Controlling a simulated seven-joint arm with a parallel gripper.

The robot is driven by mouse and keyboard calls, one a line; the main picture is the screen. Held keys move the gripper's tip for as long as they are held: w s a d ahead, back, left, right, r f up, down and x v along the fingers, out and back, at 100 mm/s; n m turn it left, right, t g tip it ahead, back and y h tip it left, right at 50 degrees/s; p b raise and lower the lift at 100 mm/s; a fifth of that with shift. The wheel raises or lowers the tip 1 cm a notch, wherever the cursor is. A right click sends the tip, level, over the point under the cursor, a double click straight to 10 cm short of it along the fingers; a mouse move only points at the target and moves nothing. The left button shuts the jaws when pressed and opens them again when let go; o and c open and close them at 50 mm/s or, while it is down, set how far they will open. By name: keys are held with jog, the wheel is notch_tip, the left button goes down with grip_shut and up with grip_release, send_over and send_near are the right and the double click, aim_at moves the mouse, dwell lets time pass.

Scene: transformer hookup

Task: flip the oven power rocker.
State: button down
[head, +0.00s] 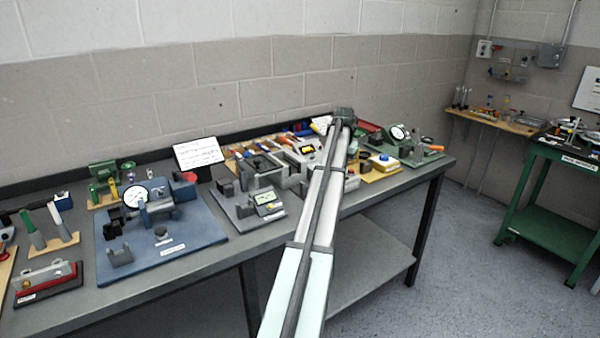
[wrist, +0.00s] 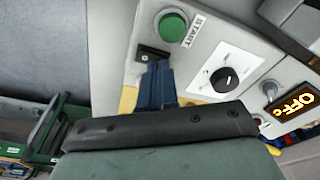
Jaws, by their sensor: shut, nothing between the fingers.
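The oven's light grey control panel (wrist: 195,58) fills the middle of the wrist view. The power rocker (wrist: 152,54), a small black switch, sits on it below the green START button (wrist: 172,27). My gripper (wrist: 157,68) is shut and empty, with its blue fingertips at the rocker's lower edge. They cover part of it, and I cannot tell whether they touch. Which way the rocker is tipped is unclear. In the head view the oven (head: 303,152) stands on the bench, partly behind my arm; my fingers are hidden there.
A round black dial (wrist: 228,77) and a metal toggle (wrist: 269,89) sit right of the fingers. The bench (head: 290,232) is crowded with fixtures, including a blue gauge plate (head: 200,232) at left. A green cart (head: 545,190) stands at far right.

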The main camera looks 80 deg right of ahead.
jog(key=shift+f, duration=0.3)
dwell(0.4)
jog(key=shift+r, duration=3.5)
